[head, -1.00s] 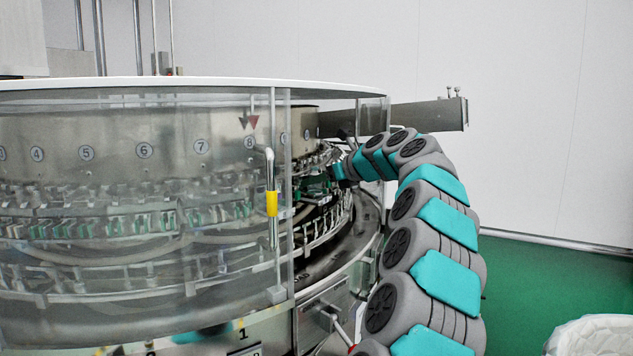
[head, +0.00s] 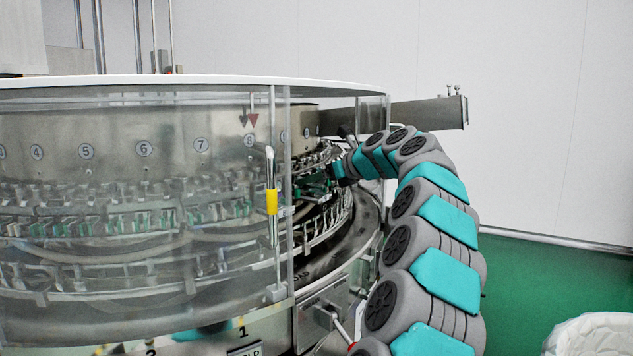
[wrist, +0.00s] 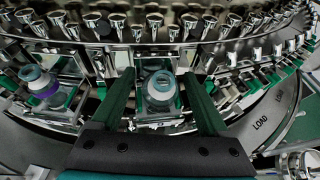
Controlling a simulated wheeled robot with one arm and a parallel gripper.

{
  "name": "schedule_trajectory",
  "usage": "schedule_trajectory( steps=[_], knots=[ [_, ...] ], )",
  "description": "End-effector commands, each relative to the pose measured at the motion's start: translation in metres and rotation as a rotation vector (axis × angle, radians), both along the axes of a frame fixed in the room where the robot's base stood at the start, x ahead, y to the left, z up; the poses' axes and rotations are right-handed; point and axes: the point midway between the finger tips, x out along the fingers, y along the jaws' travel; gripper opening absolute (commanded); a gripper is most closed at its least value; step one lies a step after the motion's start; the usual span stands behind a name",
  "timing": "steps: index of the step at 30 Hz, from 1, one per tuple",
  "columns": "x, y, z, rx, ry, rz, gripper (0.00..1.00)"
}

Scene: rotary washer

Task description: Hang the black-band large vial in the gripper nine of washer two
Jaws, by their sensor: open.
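In the wrist view a large vial (wrist: 161,88) with a pale grey-white body stands between the two green fingers of my gripper (wrist: 157,76). The fingers are open, one on each side of it, with a visible gap. It sits at a metal and green holder of the washer; I cannot clearly make out its band colour. A second vial (wrist: 40,84) with a purple band is in the neighbouring holder at the left. In the head view my arm reaches into the open side of the washer (head: 180,130); the vials are not discernible there.
A clear guard with a yellow-marked handle (head: 271,202) stands left of my arm. Numbered stations run along the drum. A row of metal nozzles (wrist: 154,22) lies beyond the vials, and a plate marked LOAD (wrist: 262,122) is at the right.

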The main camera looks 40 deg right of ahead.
Motion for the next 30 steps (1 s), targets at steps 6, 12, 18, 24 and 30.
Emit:
schedule_trajectory(
  steps=[6,12,18,24,30],
  knots=[
    [-0.031,-0.005,0.015,-0.002,-0.005,-0.004,0.78],
    [-0.07,-0.01,0.031,-0.002,-0.003,-0.002,0.78],
    [-0.102,-0.015,0.044,-0.001,-0.003,-0.004,0.78],
    [-0.111,-0.016,0.047,0.001,-0.001,-0.001,0.78],
    [-0.11,-0.015,0.047,0.0,-0.001,-0.001,0.78]
  ],
)
